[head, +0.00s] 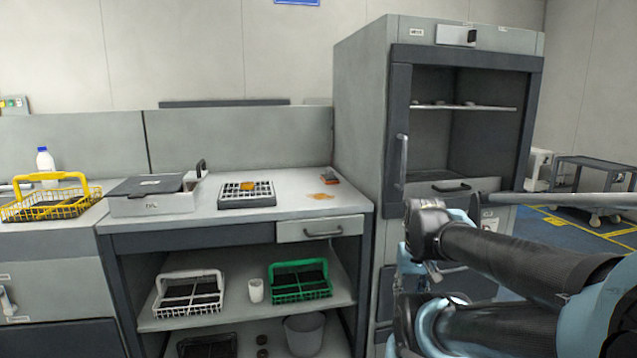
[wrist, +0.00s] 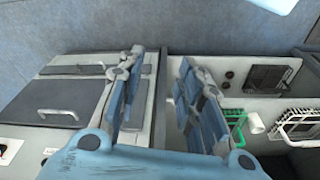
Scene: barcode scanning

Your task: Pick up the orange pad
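Orange items lie on the grey worktop in the head view. One small orange piece (head: 247,186) rests on top of a grey-and-white rack (head: 246,201). A thin, flat orange patch (head: 320,196) lies to the right of the rack. A small block with an orange-red side and a dark top (head: 329,177) is behind that patch. I cannot tell for sure which is the orange pad. My gripper (wrist: 162,62) shows in the wrist view with its two blue fingers spread apart and nothing between them. No orange item shows in the wrist view.
A grey lidded box (head: 150,203) and a yellow wire basket (head: 50,206) stand left of the rack. A tall cabinet (head: 360,120) rises at the worktop's right. White (head: 188,312) and green (head: 300,295) baskets and a cup (head: 256,290) sit on the shelf below.

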